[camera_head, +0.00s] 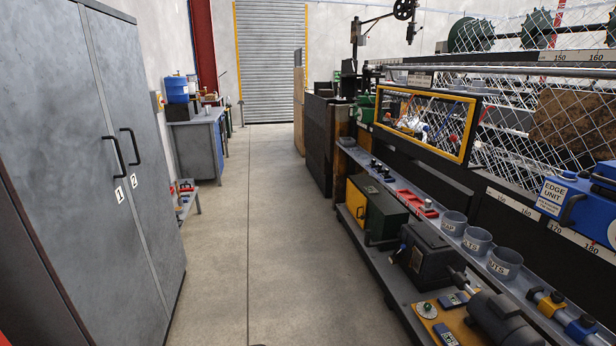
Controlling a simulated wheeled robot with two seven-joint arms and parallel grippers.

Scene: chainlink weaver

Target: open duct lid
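I cannot identify a duct lid for certain in the head view. A clear panel with a yellow frame (466,130) is on the front of the chainlink machine at the right, and it looks shut. Below it, a long grey shelf (400,182) runs along the machine; no raised lid shows there. Neither of my grippers is in view.
A grey two-door cabinet (70,130) with black handles stands close on the left, shut. A workbench (197,140) with a blue container (177,90) is behind it. Bins, boxes and a motor (497,318) crowd the right. The concrete aisle (265,200) is clear to the roller door (269,60).

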